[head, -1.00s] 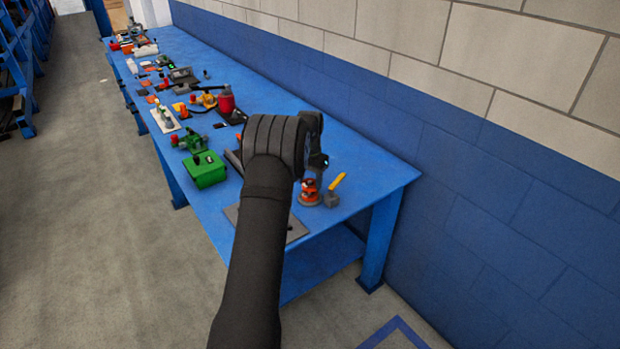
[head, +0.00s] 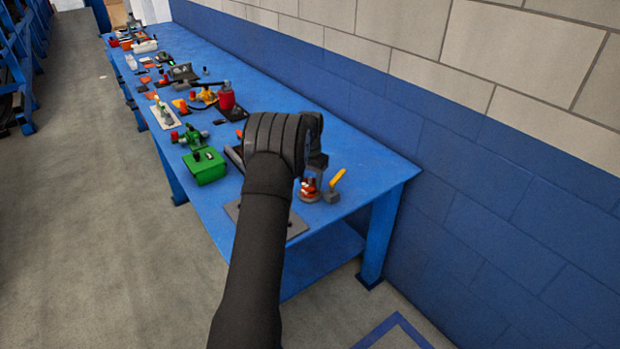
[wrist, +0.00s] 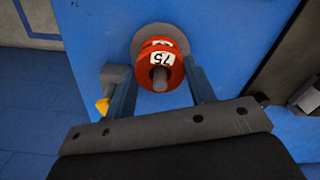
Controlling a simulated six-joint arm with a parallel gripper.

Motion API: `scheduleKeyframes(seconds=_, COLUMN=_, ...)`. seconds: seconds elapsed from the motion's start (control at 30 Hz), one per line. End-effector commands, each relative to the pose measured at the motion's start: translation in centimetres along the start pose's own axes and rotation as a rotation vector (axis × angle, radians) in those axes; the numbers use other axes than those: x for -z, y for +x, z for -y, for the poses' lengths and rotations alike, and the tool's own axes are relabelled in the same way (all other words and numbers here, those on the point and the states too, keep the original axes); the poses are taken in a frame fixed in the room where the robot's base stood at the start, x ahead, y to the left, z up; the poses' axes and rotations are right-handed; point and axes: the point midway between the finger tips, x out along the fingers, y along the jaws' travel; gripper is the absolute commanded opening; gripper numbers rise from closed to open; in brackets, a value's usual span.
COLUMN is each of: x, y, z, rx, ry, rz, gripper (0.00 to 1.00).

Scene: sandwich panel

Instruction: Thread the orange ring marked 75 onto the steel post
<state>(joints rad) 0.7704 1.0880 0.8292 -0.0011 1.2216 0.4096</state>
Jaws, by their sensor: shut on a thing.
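The orange ring marked 75 (wrist: 146,72) is in the wrist view, its white label upside down. The steel post (wrist: 160,80) shows in its hole, with the tip standing out toward the camera, so the ring appears to be around the post. Another orange ring with a white label (wrist: 159,43) lies behind it, over a round grey base (wrist: 178,38). My gripper (wrist: 160,80) is shut on the ring marked 75, one finger on each side. In the head view my gripper (head: 312,172) is over the orange stack (head: 309,187), partly hiding it.
A grey block with a yellow handle (head: 334,186) stands close to the right of the stack. A grey plate (head: 296,229) lies at the near table edge, partly behind my arm. A green box (head: 206,168) and several other items stand farther left along the blue table (head: 365,175).

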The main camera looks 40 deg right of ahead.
Motion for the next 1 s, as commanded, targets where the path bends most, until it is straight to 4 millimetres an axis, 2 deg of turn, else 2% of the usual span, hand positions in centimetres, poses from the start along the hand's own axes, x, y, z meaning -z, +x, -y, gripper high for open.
scheduleKeyframes(seconds=1.0, x=-0.01, y=0.70, z=-0.01, rx=0.000, ry=0.000, rz=0.000, gripper=0.27)
